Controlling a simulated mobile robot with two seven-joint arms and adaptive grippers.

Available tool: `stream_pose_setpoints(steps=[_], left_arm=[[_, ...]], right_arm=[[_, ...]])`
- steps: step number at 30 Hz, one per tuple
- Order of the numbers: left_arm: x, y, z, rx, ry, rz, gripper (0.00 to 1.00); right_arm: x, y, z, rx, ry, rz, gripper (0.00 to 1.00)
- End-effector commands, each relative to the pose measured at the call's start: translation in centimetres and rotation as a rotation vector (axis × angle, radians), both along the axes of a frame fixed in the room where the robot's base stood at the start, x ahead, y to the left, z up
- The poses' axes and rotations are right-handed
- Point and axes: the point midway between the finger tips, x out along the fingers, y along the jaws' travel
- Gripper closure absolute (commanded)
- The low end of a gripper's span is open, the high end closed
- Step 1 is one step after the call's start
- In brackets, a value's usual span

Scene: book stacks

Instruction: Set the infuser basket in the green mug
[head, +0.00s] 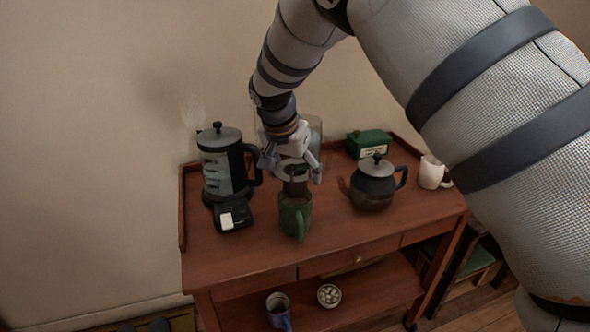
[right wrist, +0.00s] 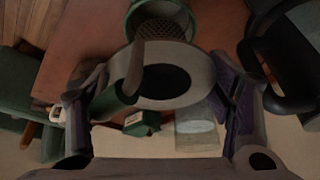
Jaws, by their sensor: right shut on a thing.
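My right gripper (head: 291,172) points down over the cart and is shut on the infuser basket (head: 295,187), a dark cup with a pale rim. The green mug (head: 296,217) stands upright on the cart, directly below the basket. The basket's lower end overlaps the mug's mouth in the head view; I cannot tell how deep it sits. In the right wrist view the basket's grey rim (right wrist: 188,89) lies between the two fingers (right wrist: 165,100). My left gripper is not in view.
A French press (head: 222,165) stands close left of my gripper, with a small black scale (head: 233,215) in front. A teapot (head: 374,187) stands right of the mug. A green tin (head: 370,143) and a white mug (head: 431,173) are farther right. The cart's (head: 345,235) front right is clear.

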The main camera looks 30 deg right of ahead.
Motion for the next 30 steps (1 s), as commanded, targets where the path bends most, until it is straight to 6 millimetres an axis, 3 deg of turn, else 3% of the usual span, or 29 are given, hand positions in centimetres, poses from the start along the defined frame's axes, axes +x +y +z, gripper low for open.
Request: stream_pose_setpoints(steps=[14, 30], left_arm=[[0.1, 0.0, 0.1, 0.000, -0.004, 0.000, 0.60], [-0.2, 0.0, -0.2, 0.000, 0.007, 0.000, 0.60]], right_arm=[[0.0, 0.0, -0.2, 0.000, 0.000, 0.000, 0.55], [0.0, 0.0, -2.2, -0.001, 0.001, 0.001, 0.55]])
